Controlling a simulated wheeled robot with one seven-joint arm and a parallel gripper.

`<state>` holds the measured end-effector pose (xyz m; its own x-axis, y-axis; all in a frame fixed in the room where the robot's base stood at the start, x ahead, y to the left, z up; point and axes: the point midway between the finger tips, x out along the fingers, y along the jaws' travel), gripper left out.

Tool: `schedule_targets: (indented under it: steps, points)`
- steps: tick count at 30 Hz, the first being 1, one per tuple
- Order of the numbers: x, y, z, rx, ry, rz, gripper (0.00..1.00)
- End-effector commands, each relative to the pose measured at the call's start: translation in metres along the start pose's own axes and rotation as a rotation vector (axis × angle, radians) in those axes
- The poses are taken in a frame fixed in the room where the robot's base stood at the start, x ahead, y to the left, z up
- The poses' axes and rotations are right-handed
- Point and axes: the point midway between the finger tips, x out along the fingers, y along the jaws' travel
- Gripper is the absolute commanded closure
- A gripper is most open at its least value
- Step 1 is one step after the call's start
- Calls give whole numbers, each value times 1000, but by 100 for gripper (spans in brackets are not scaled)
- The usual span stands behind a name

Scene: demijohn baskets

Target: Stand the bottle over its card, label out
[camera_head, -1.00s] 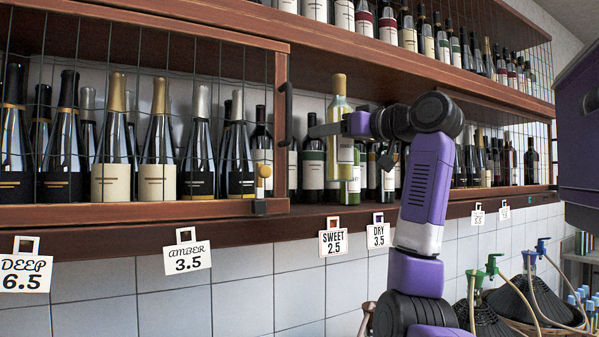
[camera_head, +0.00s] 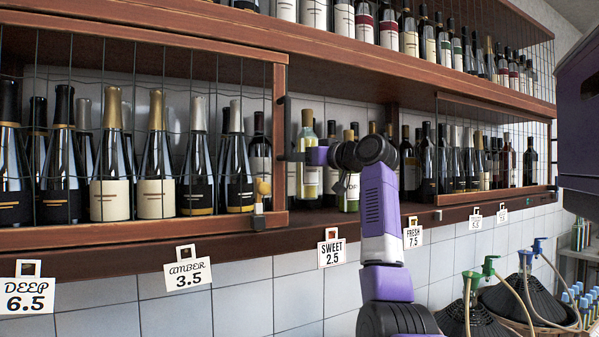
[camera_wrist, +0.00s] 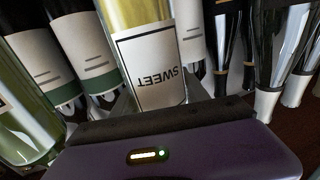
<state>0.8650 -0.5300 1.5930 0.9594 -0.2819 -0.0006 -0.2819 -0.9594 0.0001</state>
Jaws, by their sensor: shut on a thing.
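The held bottle (camera_head: 308,180) is pale yellow-green with a gold top and a cream label. It is upright on the shelf's open stretch, back and slightly left of the SWEET 2.5 card (camera_head: 332,247) on the shelf edge. My gripper (camera_head: 303,156) is shut on the bottle at its upper body. In the wrist view the bottle's label (camera_wrist: 150,68) reads SWEET, upside down in that picture, and faces my gripper (camera_wrist: 160,118). Whether the bottle's base touches the shelf I cannot tell.
Another pale bottle (camera_head: 349,195) stands just right, partly behind my arm. A wire-grid door frame (camera_head: 279,130) stands close on the left, with dark bottles behind it. AMBER (camera_head: 188,274) and FRESH (camera_head: 413,233) cards hang along the shelf edge (camera_head: 240,246).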

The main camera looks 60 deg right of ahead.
Motion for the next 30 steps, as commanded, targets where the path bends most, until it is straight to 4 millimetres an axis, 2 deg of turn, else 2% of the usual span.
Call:
schedule_targets:
  steps: [5,12,28,29,30]
  points:
    - [-1,0,6,-1,5,0,100]
    - [-1,0,35,-1,3,1,100]
    - [3,1,46,-1,5,0,100]
    - [4,1,48,0,0,0,45]
    - [3,1,48,1,0,0,38]
